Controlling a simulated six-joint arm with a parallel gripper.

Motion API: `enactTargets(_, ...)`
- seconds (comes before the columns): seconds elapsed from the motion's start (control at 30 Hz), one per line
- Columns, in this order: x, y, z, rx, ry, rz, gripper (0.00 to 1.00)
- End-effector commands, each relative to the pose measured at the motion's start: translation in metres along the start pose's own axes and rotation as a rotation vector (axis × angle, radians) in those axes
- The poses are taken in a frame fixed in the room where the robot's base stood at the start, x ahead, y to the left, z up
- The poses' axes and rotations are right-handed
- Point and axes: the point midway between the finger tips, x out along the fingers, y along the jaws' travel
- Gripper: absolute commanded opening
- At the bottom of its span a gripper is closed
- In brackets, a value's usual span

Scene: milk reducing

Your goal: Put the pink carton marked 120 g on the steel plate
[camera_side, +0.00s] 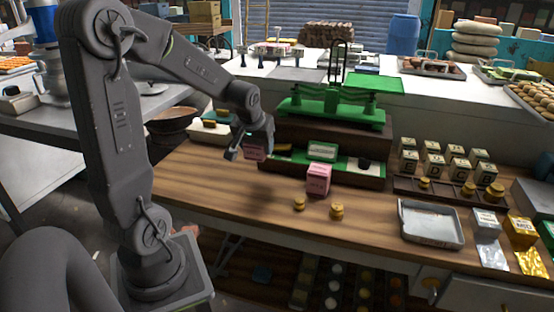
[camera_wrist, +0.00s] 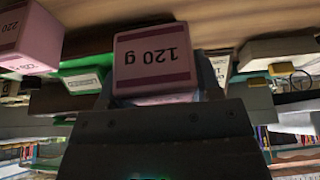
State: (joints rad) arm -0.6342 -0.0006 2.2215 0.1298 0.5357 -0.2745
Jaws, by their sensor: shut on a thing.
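The pink carton marked 120 g (camera_wrist: 152,58) is in my gripper (camera_side: 246,151), its label upside down in the wrist view. In the side view this carton (camera_side: 257,153) shows partly behind the jaws, held above the left part of the wooden table. A second pink carton (camera_side: 319,180) stands upright on the table to the right. In the wrist view this other carton (camera_wrist: 27,38) reads 220.
A green balance scale (camera_side: 335,108) stands on a raised wooden block behind the cartons. Two small brass weights (camera_side: 337,211) sit in front of the standing carton. Several cream marked blocks (camera_side: 434,163) and a brass weight rack fill the right. The table's front left is clear.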

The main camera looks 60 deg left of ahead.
Motion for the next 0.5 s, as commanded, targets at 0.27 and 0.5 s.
enactTargets(0.27, -0.023, -0.038, -0.007, -0.003, 0.002, -0.001, 0.32)
enactTargets(0.5, -0.040, -0.046, -0.048, 0.001, 0.004, -0.001, 0.32)
